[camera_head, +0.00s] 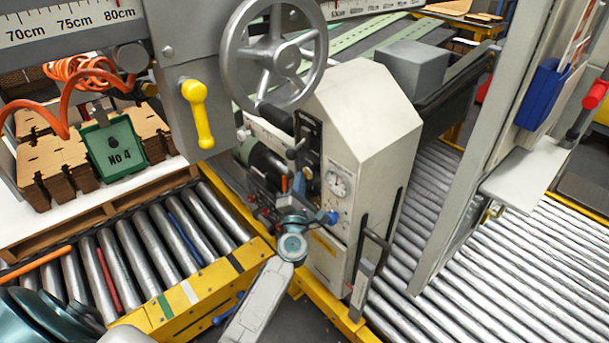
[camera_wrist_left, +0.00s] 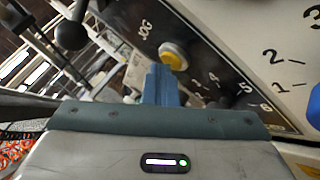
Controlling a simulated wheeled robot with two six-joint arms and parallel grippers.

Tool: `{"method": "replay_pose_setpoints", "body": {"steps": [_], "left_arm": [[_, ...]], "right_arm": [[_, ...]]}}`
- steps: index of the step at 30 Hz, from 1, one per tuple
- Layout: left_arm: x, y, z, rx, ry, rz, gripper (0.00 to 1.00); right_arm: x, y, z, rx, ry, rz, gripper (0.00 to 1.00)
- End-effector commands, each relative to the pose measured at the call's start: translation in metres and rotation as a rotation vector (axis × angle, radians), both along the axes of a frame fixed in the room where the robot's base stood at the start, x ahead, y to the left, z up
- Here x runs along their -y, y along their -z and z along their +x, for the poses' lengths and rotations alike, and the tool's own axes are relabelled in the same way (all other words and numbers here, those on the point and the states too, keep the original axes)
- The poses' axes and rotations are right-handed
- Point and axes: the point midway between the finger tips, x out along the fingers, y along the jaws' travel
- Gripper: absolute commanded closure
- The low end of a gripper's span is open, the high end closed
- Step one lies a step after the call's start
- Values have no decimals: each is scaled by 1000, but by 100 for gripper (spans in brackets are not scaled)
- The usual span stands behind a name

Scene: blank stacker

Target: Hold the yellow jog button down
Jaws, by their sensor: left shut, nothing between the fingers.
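The yellow jog button (camera_wrist_left: 175,54) sits on a dark panel beside the label "JOG" in the left wrist view. My left gripper (camera_wrist_left: 160,69) is shut and empty, its blue fingertips close to the button's lower edge. I cannot tell whether they touch it or whether the button is pressed in. In the head view my left arm reaches up from the bottom to the front of the beige machine housing (camera_head: 372,115), with the gripper among small levers; the button cannot be made out there. My right gripper is in neither view.
A dark ball-ended lever (camera_wrist_left: 70,35) stands left of the panel in the wrist view. A large grey handwheel (camera_head: 273,55) and a round gauge (camera_head: 337,183) are close to my arm in the head view. Roller conveyors (camera_head: 170,240) flank the machine, with a yellow frame (camera_head: 215,285) in front.

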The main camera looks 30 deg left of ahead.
Motion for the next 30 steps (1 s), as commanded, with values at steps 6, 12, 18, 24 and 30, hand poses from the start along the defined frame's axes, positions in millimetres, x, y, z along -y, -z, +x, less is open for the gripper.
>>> {"method": "replay_pose_setpoints", "body": {"steps": [6, 12, 18, 24, 30], "left_arm": [[-4, 0, -11, 0, 0, 1, 100], [-6, 1, -15, 0, 0, 0, 100], [-6, 1, -15, 0, 0, 0, 100], [-13, 1, -30, -2, 0, 3, 100], [-20, 2, -48, -2, 0, 3, 100]], "right_arm": [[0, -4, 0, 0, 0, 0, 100], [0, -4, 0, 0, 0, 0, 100], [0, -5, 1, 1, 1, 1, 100], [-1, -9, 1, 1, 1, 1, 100], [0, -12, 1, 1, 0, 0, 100]]}}
